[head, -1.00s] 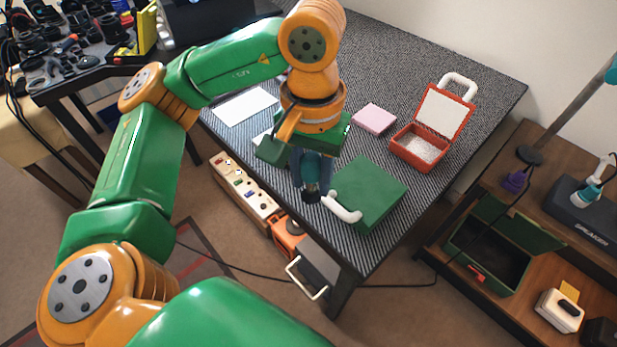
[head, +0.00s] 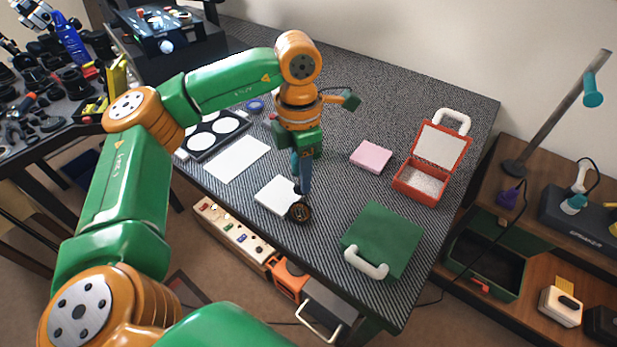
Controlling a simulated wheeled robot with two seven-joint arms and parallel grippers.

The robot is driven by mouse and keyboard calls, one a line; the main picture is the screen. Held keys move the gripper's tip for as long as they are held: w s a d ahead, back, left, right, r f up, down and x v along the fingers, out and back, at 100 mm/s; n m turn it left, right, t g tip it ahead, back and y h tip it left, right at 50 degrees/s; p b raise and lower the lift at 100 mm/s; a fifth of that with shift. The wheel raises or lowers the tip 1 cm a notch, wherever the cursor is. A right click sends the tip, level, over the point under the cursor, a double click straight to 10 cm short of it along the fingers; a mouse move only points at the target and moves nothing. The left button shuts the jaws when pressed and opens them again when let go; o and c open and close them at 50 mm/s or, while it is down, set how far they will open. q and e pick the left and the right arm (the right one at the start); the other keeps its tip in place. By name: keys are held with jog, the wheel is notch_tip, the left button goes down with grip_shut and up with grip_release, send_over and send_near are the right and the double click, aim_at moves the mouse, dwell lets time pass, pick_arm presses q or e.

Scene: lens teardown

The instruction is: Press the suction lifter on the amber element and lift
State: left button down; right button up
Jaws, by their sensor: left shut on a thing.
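My left gripper (head: 302,188) points down over the table, beside the right edge of a white pad. It is shut on a small dark thing, most likely the suction lifter, mostly hidden by the fingers. Right below the fingertips is a dark round barrel-like part (head: 301,213) with a brownish inside. I cannot tell whether the held thing touches it. The amber element cannot be made out clearly; the brownish inside may be it. My right gripper is not in view.
The white pad (head: 276,196), a white sheet (head: 237,159) and a black tray with white discs (head: 217,132) lie left. A green case (head: 382,240), pink block (head: 371,156) and open red box (head: 420,182) stand right. The table between them is clear.

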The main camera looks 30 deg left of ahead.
pick_arm(q)
jog(key=shift+w+a+f+n, duration=0.1)
jog(key=shift+w+a+n, duration=0.1)
jog(key=shift+n, duration=0.35)
jog(key=shift+w+a+n, duration=0.1)
jog(key=shift+a+n, duration=0.1)
jog(key=shift+n, duration=0.35)
notch_tip(320, 180, down, 8)
jog(key=b, duration=0.6)
jog(key=shift+s+r, duration=0.1)
jog(key=shift+r, duration=0.15)
jog(key=shift+f+b, duration=0.1)
jog(key=shift+b, duration=0.2)
jog(key=shift+f+b, duration=0.3)
jog(key=shift+f, duration=0.15)
jog(key=shift+f, duration=0.1)
dwell(0.4)
jog(key=shift+f, duration=0.45)
dwell(3.7)
